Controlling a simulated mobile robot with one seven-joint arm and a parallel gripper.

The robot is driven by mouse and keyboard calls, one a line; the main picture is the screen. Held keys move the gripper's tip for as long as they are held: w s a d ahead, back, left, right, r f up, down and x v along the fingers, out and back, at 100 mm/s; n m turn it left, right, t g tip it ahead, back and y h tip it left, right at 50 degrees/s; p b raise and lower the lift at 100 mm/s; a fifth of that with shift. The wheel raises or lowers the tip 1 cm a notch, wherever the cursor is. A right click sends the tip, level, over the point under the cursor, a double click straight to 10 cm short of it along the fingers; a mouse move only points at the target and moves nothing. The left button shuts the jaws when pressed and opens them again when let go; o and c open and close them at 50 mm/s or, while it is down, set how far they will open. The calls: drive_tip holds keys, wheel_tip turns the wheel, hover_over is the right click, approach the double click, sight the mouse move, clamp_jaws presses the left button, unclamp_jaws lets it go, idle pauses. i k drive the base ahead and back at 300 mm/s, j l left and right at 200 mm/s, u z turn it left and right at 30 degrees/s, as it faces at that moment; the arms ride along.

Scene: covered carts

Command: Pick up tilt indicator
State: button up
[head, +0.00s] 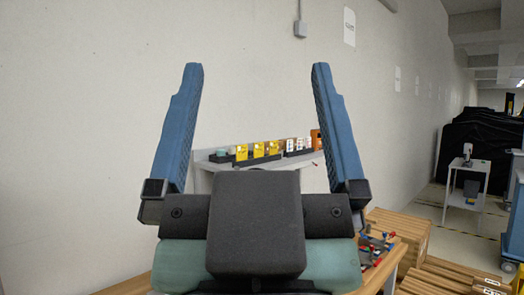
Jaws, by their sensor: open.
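My gripper (257,68) fills the middle of the head view, its two blue fingers pointing up and spread wide apart, with nothing between the tips. Behind it, small items stand in a row on a grey shelf (204,158): yellow pieces (258,151) and white pieces (299,144) in black holders, and an orange piece (316,139) at the right end, partly behind the right finger. I cannot tell which of these, if any, is the tilt indicator. My gripper's body and fingers hide part of the shelf and what lies below it.
A wooden bench with red and blue tools (377,247) is low behind my gripper. Wooden crates (412,232) stand at lower right. Farther right are a white cart (463,200), a black-covered cart (477,136) and a blue cart (513,222). A plain wall rises behind the shelf.

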sight(273, 145)
drive_tip(key=i+l+u, duration=0.25)
drive_tip(key=i+l, duration=2.3)
